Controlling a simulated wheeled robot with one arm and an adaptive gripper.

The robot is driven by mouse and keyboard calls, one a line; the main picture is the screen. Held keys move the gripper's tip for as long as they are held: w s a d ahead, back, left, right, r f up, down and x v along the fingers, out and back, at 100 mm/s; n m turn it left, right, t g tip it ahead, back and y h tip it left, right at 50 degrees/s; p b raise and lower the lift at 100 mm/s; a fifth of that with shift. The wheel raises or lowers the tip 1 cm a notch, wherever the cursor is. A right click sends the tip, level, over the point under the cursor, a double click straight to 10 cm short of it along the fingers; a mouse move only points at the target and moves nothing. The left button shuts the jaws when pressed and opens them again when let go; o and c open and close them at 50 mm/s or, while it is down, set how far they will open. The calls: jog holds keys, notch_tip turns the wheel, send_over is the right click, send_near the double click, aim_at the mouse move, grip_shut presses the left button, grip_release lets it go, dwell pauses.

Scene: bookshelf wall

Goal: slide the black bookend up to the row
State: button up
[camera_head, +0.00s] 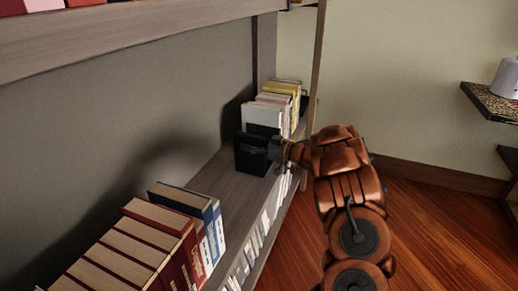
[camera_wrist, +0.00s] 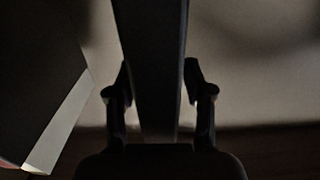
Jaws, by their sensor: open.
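The black bookend (camera_head: 251,154) stands upright on the shelf, at the near end of a row of white, pink and yellow books (camera_head: 264,114). Whether it touches the nearest book cannot be told. My gripper (camera_head: 277,149) is at the bookend's right side in the head view, partly hiding it. In the wrist view my gripper (camera_wrist: 158,93) is open, with a finger on either side of a dark upright plate (camera_wrist: 154,65), which appears to be the bookend. The picture is dark, and contact with the fingers is unclear.
Red books (camera_head: 130,240) and blue books (camera_head: 190,204) stand nearer on the same shelf (camera_head: 222,184). Bare shelf lies between them and the bookend. An upper shelf (camera_head: 130,36) runs overhead.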

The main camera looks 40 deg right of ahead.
jog(key=shift+w+a, duration=0.2)
jog(key=shift+w, duration=0.15)
grip_shut()
dwell(0.3)
dwell(0.4)
